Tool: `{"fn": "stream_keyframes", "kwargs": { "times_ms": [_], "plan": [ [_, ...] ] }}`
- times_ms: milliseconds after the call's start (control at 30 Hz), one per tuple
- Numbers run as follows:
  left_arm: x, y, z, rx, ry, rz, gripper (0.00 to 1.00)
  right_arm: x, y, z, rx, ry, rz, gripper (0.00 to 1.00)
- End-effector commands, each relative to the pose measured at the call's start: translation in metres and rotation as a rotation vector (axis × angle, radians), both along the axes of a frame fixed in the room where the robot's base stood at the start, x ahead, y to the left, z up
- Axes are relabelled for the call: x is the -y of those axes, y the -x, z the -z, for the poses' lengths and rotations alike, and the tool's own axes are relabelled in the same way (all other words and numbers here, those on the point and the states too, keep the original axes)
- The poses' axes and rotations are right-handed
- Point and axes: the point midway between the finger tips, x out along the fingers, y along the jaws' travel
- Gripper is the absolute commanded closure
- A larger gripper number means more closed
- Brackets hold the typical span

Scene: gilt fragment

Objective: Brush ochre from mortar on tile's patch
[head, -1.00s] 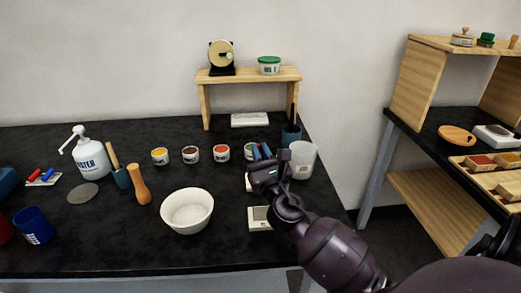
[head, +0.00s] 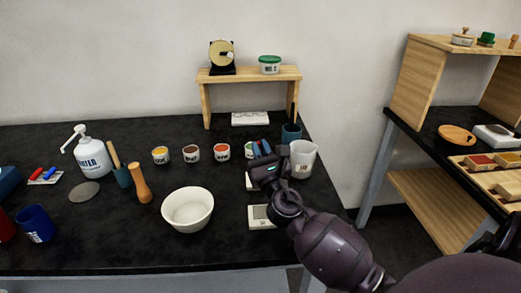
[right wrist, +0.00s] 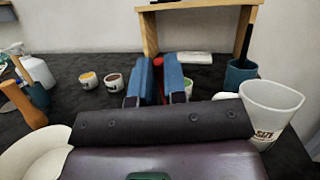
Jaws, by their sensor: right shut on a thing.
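The mortar appears to be the white bowl (head: 188,222) at front centre; its inside looks pale, and I see no clear ochre in it. A pale slab with a grey square (head: 262,217) lies right of it and may be the tile. Another pale piece (head: 249,182) is mostly hidden behind my right gripper. My right gripper (head: 262,150) is over the table, right of the bowl. My left gripper is out of view.
Small pots, including a yellow one (head: 160,156), stand behind the bowl. A wooden pestle (head: 139,183) is left of it. A teal cup (head: 291,133) with a dark handle and a white beaker (head: 302,160) stand close right of my gripper. A wooden shelf (head: 250,74) is behind.

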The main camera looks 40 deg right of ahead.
Motion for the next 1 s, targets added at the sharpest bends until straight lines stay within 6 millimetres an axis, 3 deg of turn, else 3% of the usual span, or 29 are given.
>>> {"fn": "stream_keyframes", "kwargs": {
  "times_ms": [400, 1000],
  "plan": [
    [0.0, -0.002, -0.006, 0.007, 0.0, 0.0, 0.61, -0.012, 0.02, 0.0, 0.001, -0.001, 0.001, 1.0],
    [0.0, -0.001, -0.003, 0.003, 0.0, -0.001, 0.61, 0.002, -0.003, 0.002, 0.0, 0.0, 0.001, 1.0]
  ]
}}
